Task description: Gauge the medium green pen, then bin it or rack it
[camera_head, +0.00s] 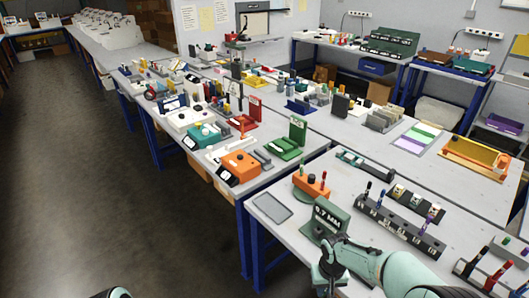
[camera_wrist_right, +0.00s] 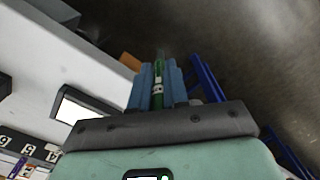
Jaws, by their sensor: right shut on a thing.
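My right gripper (camera_head: 328,283) is over the near edge of the front table at the bottom of the head view. In the right wrist view its two blue fingers (camera_wrist_right: 158,88) are shut on a green pen (camera_wrist_right: 158,72) with a pale band. The pen lies lengthwise between the fingers, and its far end points away from the wrist. In the head view I cannot make out the pen. A dark green stand marked 0.7 MM (camera_head: 328,217) stands just behind the gripper. A long dark pen rack (camera_head: 400,230) with white marks holds several pens to the right. My left gripper is out of view.
Another dark rack (camera_head: 483,272) with pens stands at lower right. An orange tray (camera_head: 474,160) is farther back. Open floor lies left of the table.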

